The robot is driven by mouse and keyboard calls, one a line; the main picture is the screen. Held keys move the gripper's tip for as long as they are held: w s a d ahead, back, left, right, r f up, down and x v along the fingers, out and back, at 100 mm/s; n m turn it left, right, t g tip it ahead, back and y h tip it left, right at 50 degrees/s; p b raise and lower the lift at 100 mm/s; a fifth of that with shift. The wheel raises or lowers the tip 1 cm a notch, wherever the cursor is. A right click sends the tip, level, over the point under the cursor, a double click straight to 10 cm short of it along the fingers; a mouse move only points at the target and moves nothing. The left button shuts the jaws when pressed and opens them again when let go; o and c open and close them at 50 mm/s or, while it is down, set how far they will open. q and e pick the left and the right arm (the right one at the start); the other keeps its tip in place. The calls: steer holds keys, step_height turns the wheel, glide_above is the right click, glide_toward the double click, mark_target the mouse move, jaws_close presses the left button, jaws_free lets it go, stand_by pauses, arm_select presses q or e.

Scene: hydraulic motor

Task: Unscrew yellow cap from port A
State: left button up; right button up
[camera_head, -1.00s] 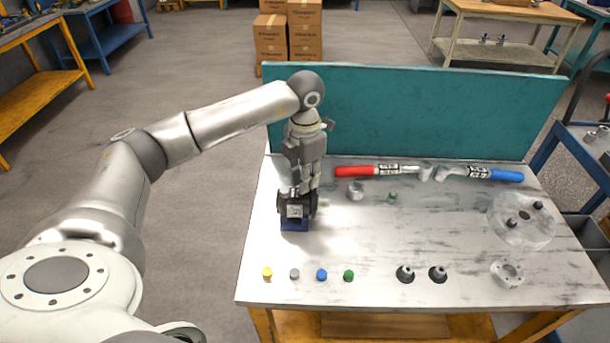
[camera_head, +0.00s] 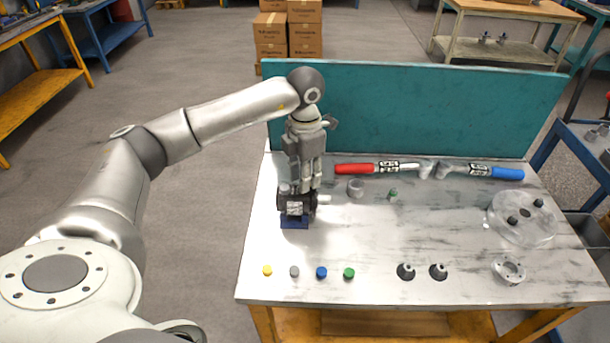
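A dark hydraulic motor (camera_head: 296,207) with a pale label sits on a blue block (camera_head: 294,222) at the left of the metal table. My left gripper (camera_head: 309,188) points down at the motor's top right side, its fingertips close to or touching it. I cannot tell whether its fingers are shut on anything. A grey round part (camera_head: 284,188) shows on the motor's top, left of the fingers. A small yellow cap (camera_head: 267,271) stands on the table near the front left edge. I see no yellow on the motor; port A cannot be made out. My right gripper is not in view.
Grey, blue and green caps (camera_head: 348,272) stand beside the yellow one. Black cone-shaped parts (camera_head: 405,271), red- and blue-handled tools (camera_head: 355,169) and round metal parts (camera_head: 522,222) are farther right. A teal panel (camera_head: 420,110) closes the table's back.

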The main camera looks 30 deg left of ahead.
arm_select(q)
steer(key=m+b, duration=0.1)
steer(key=m, duration=0.3)
steer(key=shift+m, duration=0.4)
steer(key=m+b, duration=0.1)
steer(key=m, duration=0.2)
steer(key=shift+m, duration=0.3)
jaws_close()
steer(key=n+p, duration=0.1)
steer(key=n, duration=0.4)
steer(key=shift+r, duration=0.1)
steer(key=shift+n, duration=0.4)
